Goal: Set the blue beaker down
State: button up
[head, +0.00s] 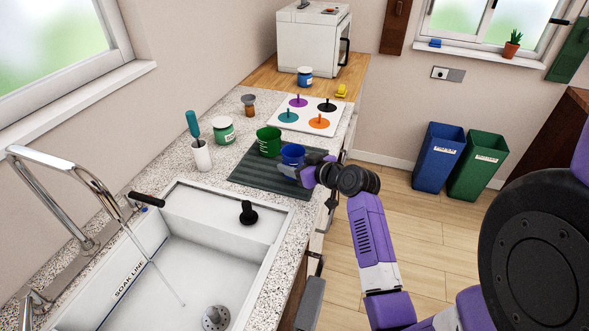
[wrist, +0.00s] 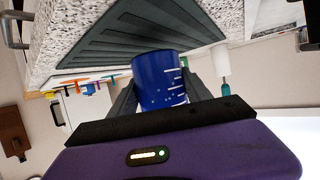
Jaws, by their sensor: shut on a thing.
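The blue beaker (head: 292,154) is at the right part of the dark ridged mat (head: 245,181) on the counter. It also shows upside down in the wrist view (wrist: 160,78), with white graduation marks on its side. My gripper (head: 296,170) is shut on the blue beaker, with one finger on each side of it in the wrist view (wrist: 165,95). In the head view the beaker is upright, at or just above the mat; I cannot tell whether its base touches. A green beaker (head: 269,141) stands on the mat just left of the blue one.
A white board with coloured pegged discs (head: 309,115) lies behind the mat. A green-labelled jar (head: 223,130) and a white holder with a teal-handled dropper (head: 202,155) stand to the left. The sink (head: 190,255) is in front. The front left of the mat is bare.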

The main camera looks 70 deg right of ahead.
jog(key=shift+f, duration=1.15)
jog(key=shift+f, duration=0.2)
jog(key=o, duration=1.5)
jog(key=shift+o, duration=0.2)
jog(key=shift+r, duration=0.2)
jog(key=shift+s, duration=0.1)
jog(key=b+v, duration=0.1)
jog(key=v, duration=1)
jog(key=shift+s+a+r+b, duration=0.2)
jog(key=shift+s+r+b, duration=0.05)
jog(key=shift+b, duration=0.15)
